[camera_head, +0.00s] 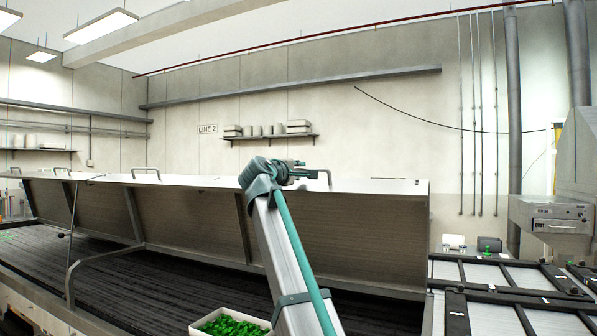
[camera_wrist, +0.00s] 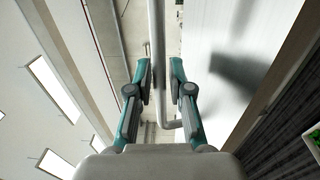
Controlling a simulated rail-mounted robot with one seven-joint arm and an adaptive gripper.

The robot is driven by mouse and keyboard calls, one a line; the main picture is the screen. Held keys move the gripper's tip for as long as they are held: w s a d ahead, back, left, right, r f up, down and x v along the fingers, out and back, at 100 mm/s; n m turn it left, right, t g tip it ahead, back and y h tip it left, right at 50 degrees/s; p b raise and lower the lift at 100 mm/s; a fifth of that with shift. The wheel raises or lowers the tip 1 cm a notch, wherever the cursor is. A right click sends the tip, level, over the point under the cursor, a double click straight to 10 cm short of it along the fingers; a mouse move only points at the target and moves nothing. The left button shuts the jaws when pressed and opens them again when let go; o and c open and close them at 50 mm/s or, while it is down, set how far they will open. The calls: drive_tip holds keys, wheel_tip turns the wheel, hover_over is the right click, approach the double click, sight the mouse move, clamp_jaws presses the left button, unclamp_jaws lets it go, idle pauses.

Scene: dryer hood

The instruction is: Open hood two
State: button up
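The long dryer hood (camera_head: 180,212) runs across the head view in several sections, with brown-grey panels facing me and a thin white top. Bar handles stand along its top edge, including one at the middle left (camera_head: 145,171) and one at the right (camera_head: 326,174). My gripper (camera_head: 302,172) is at the right handle, above the top edge. In the wrist view, my gripper (camera_wrist: 160,75) has its two fingers apart, with the grey handle bar (camera_wrist: 157,95) between them. Which section is hood two is not marked.
A dark conveyor belt (camera_head: 165,275) runs below the hood. A white box of green pieces (camera_head: 230,325) stands beside my arm. Black-framed tables (camera_head: 510,275) and a grey machine (camera_head: 550,215) are at the right.

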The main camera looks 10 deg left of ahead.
sight(297, 187)
clamp_jaws()
drive_tip(key=s+f, duration=0.1)
drive_tip(key=s, duration=0.1)
drive_tip(key=s+a+f+b, duration=0.1)
drive_tip(key=s+f, duration=0.1)
drive_tip(key=s+a+f+b, duration=0.1)
drive_tip(key=s+f, duration=0.1)
drive_tip(key=shift+s+a+f, duration=0.1)
drive_tip(key=shift+s+a, duration=0.05)
drive_tip(key=shift+s, duration=0.1)
drive_tip(key=shift+w, duration=0.1)
drive_tip(key=shift+o, duration=2.4)
unclamp_jaws()
drive_tip(key=v, duration=1.2)
